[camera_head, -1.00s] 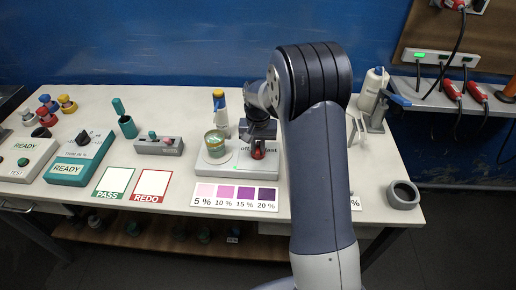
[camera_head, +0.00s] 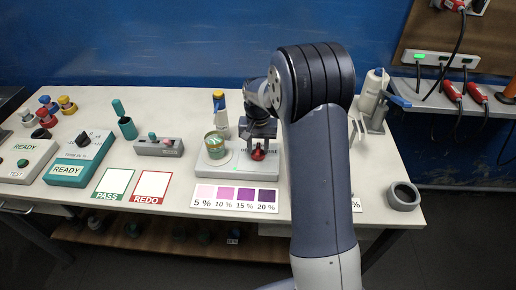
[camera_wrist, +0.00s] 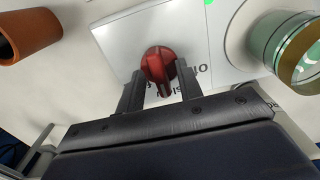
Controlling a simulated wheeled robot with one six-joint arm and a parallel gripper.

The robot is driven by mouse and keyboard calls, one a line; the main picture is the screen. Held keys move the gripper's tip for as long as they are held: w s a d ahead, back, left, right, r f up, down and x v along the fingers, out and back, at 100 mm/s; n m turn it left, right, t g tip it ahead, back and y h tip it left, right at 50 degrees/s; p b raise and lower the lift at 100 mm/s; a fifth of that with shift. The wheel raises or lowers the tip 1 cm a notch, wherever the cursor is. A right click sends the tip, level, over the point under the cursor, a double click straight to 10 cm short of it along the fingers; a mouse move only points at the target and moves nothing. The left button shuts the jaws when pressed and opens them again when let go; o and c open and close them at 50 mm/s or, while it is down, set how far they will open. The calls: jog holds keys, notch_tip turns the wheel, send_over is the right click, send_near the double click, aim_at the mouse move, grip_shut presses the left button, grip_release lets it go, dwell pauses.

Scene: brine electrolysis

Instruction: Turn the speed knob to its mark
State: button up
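The red speed knob (camera_head: 258,154) is on the front of a grey stirrer (camera_head: 222,170); it also shows in the wrist view (camera_wrist: 157,62). A gap shows between the fingers and the knob's lower ridge. Dial lettering beside the knob is partly covered by the fingers, and the mark cannot be made out.
A glass beaker with greenish contents (camera_head: 215,145) stands on the stirrer plate, left of the knob, close to my gripper. A yellow-capped bottle (camera_head: 220,112) stands behind. A colour chart (camera_head: 235,198) lies in front. A terracotta-coloured cup (camera_wrist: 28,35) shows in the wrist view.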

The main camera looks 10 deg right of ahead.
aim_at(258, 148)
notch_tip(258, 148, up, 10)
jog(key=shift+b, duration=0.45)
jog(key=shift+f, duration=0.15)
notch_tip(258, 148, down, 10)
jog(key=shift+f+p, duration=0.2)
jog(key=shift+p, duration=0.4)
jog(key=shift+f, duration=0.15)
jog(key=shift+n, duration=0.3)
